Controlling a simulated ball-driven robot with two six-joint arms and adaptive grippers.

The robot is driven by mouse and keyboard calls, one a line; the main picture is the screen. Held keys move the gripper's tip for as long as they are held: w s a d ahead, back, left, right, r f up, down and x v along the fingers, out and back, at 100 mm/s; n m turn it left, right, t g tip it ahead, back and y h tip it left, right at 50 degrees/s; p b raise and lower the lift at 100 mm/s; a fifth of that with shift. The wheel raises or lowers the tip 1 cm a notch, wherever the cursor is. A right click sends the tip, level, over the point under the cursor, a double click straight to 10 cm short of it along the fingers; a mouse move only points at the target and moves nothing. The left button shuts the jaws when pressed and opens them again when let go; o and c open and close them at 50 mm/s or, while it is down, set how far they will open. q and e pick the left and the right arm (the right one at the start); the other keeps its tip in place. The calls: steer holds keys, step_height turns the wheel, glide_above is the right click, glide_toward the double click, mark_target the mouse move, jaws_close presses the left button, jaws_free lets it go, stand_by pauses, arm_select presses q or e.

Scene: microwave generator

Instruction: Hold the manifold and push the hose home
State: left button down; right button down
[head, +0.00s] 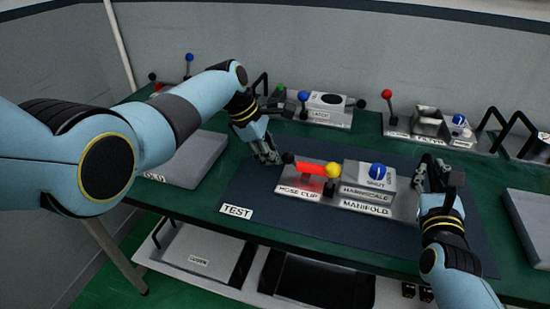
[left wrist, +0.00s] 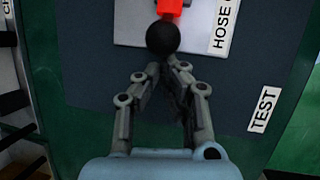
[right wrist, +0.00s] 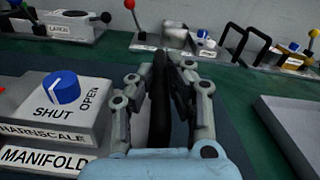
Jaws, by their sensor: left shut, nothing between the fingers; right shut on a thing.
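The manifold (head: 407,208) is a grey base on a dark mat, with a raised block marked HARNSCALE and a blue knob (head: 377,171) pointing to SHUT. At its left, by the HOSE CLIP label, lies a red bar (head: 311,169) with a black ball (head: 288,158) at its left end and a yellow ball (head: 333,171) near its right end. My left gripper (head: 273,159) is shut and empty, its fingertips right beside the black ball (left wrist: 162,37); contact is unclear. My right gripper (head: 438,180) is shut on a black upright handle (right wrist: 160,100) at the manifold's right end.
The dark mat (head: 255,192) carries a TEST label (head: 237,211). Grey panels lie at left (head: 185,160) and right (head: 530,215). Behind stand a unit with a black oval (head: 328,100), a red-knobbed lever (head: 387,95) and black loop handles. Trays sit on a shelf below.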

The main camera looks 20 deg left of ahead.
arm_select(q)
steer(key=shift+d, duration=0.45)
arm_select(e)
steer(key=shift+s+f, duration=0.15)
steer(key=shift+f, duration=0.25)
arm_select(q)
steer(key=shift+d, duration=0.35)
steer(key=shift+a+r, duration=1.3)
steer(key=shift+r, duration=0.2)
steer(key=v, duration=0.8)
steer(key=shift+s+a, duration=0.1)
arm_select(e)
steer(key=c, duration=1.2)
jaws_free()
